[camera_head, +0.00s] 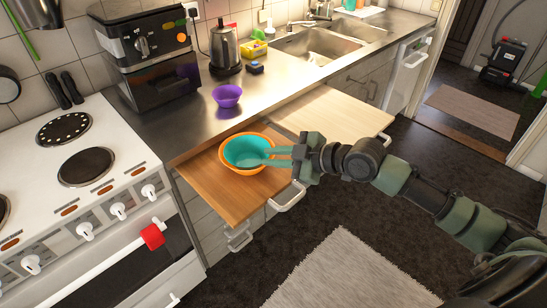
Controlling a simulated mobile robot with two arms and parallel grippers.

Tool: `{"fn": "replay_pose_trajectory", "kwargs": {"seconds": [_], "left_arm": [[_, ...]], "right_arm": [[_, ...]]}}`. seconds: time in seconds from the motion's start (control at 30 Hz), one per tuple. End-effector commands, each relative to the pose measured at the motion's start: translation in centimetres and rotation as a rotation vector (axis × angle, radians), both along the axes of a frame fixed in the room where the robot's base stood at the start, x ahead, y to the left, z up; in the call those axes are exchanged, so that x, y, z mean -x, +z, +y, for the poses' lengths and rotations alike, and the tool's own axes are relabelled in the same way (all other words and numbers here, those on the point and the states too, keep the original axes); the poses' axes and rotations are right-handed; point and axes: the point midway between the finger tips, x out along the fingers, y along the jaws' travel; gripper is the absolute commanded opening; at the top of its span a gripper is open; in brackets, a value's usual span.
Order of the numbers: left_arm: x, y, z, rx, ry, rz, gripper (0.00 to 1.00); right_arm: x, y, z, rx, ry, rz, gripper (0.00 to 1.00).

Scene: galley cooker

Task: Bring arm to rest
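My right arm comes in from the right side. Its gripper (268,156) is at the right side of a teal bowl (240,148), with both fingers reaching over the rim. The fingers are apart and nothing shows held between them. I cannot tell whether they touch the bowl. The teal bowl sits inside an orange bowl (232,177) on a pulled-out brown wooden board (228,203). My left gripper is not in view.
A purple bowl (227,96), a kettle (225,50) and a black oven-like appliance (151,62) stand on the steel counter. A pale pulled-out board (335,116) lies right of the brown one. The cooker (105,185) is at left. Floor at lower middle holds a grey rug (345,275).

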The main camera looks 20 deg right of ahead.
Motion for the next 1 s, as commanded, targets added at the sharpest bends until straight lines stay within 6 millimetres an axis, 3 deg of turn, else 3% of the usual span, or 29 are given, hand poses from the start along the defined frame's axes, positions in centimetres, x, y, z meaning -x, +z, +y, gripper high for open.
{"fn": "replay_pose_trajectory", "kwargs": {"seconds": [0.43,0.57,0.67,0.8,1.0], "left_arm": [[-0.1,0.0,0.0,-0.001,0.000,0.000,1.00],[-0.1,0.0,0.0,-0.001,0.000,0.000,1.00],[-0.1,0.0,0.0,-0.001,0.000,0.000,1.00],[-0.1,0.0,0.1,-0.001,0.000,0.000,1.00],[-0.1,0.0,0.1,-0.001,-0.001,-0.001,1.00]], "right_arm": [[0.0,0.0,0.0,-0.001,0.000,0.001,0.16],[1.0,-1.3,0.9,-0.005,0.003,0.035,0.16],[3.5,-4.6,3.1,-0.013,-0.003,0.127,0.16],[9.8,-10.8,6.4,-0.022,-0.098,0.344,0.16],[17.1,-15.4,6.6,-0.028,-0.352,0.588,0.16]]}}
